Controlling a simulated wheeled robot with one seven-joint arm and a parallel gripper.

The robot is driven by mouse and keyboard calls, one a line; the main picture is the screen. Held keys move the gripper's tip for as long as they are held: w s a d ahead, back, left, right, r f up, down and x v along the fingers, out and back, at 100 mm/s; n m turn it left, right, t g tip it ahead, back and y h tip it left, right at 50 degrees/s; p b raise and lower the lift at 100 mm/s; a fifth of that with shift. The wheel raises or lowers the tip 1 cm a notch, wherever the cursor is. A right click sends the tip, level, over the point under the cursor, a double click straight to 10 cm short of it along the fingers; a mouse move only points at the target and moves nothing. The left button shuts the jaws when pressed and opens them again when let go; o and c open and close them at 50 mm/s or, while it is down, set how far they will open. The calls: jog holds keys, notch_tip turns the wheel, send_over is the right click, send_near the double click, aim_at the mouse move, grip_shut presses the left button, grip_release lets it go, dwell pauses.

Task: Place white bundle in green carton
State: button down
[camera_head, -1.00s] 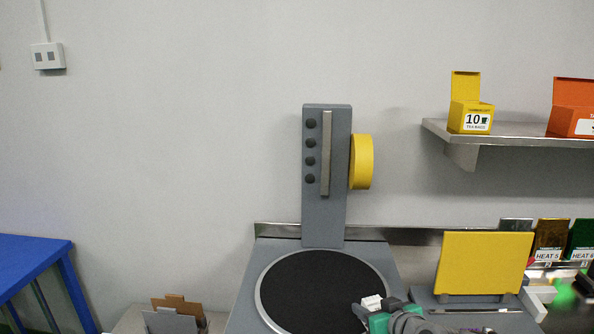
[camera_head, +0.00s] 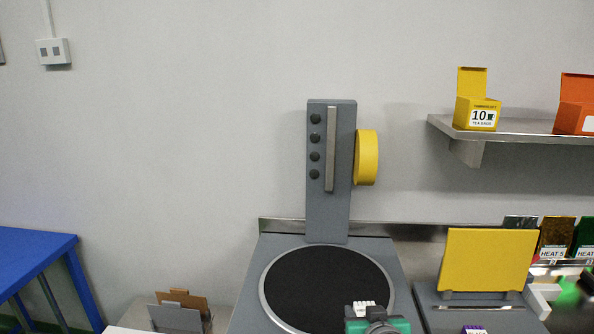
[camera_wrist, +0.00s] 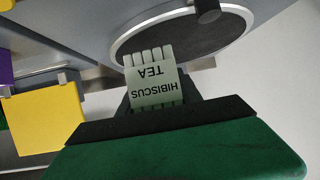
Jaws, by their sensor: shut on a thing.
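The white bundle (camera_wrist: 153,77), a striped stack lettered "HIBISCUS TEA", is held between the dark fingers of my gripper (camera_wrist: 160,103). In the head view my green and grey gripper (camera_head: 378,326) is at the bottom edge, in front of the black round plate. The white top of the bundle (camera_head: 365,308) shows just above it. No open green carton shows clearly. A green upright piece marked "HEAT" (camera_head: 584,236) is cut off at the right edge, and I cannot tell whether it belongs to the carton.
The grey machine (camera_head: 328,215) has a round black plate (camera_head: 325,290) and a yellow knob (camera_head: 366,158). A yellow panel (camera_head: 489,260) stands to its right. A shelf (camera_head: 500,128) holds a yellow carton (camera_head: 477,112) and an orange one (camera_head: 574,116). A blue table (camera_head: 35,260) is at left.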

jog(key=d+r+m+h+b, duration=0.1)
jog(key=d+r+b, duration=0.1)
jog(key=d, duration=1.4)
jog(key=s+d+r+b, duration=0.2)
jog(key=s+d+r, duration=0.1)
jog(key=s+d, duration=0.9)
jog(key=w+d+f, duration=0.3)
jog(key=w, duration=0.1)
jog(key=w+d+f+p, duration=0.1)
jog(key=w+d+f, duration=0.2)
jog(key=w, duration=0.1)
jog(key=w+d+f, duration=0.3)
jog(key=shift+w+p, duration=0.4)
jog(key=shift+w+d+f, duration=0.1)
jog(key=shift+w+f, duration=0.1)
jog(key=shift+f, duration=0.1)
jog(key=shift+d+f+p, duration=0.1)
jog(key=shift+f+p, duration=0.2)
jog(key=shift+f, duration=1.4)
jog(key=shift+f, duration=0.1)
